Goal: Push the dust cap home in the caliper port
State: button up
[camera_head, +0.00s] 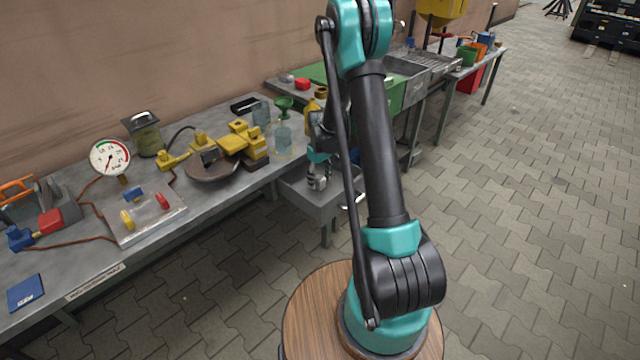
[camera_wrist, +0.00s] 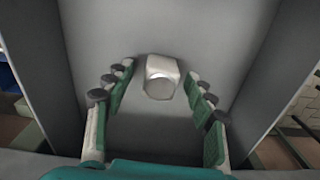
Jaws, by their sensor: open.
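My gripper (camera_head: 317,178) is low over an open grey drawer or tray (camera_head: 330,208) at the bench's front edge. In the wrist view my gripper (camera_wrist: 158,76) is open, its green-padded fingers spread on both sides of a small white, blocky-round piece (camera_wrist: 162,72). A gap shows on each side of it. I cannot tell for sure that this is the dust cap. The yellow caliper-like assembly (camera_head: 238,138) stands on the bench by a brown disc (camera_head: 208,168), left of my gripper. Its port cannot be made out.
The bench (camera_head: 215,200) also holds a pressure gauge (camera_head: 109,157), a metal can (camera_head: 144,134), a plate with coloured handles (camera_head: 143,215), a clear jar (camera_head: 283,142) and a green funnel (camera_head: 285,104). Drawer walls stand on both sides of my fingers.

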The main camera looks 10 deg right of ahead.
jog(key=shift+f, duration=0.7)
jog(key=c, duration=1.2)
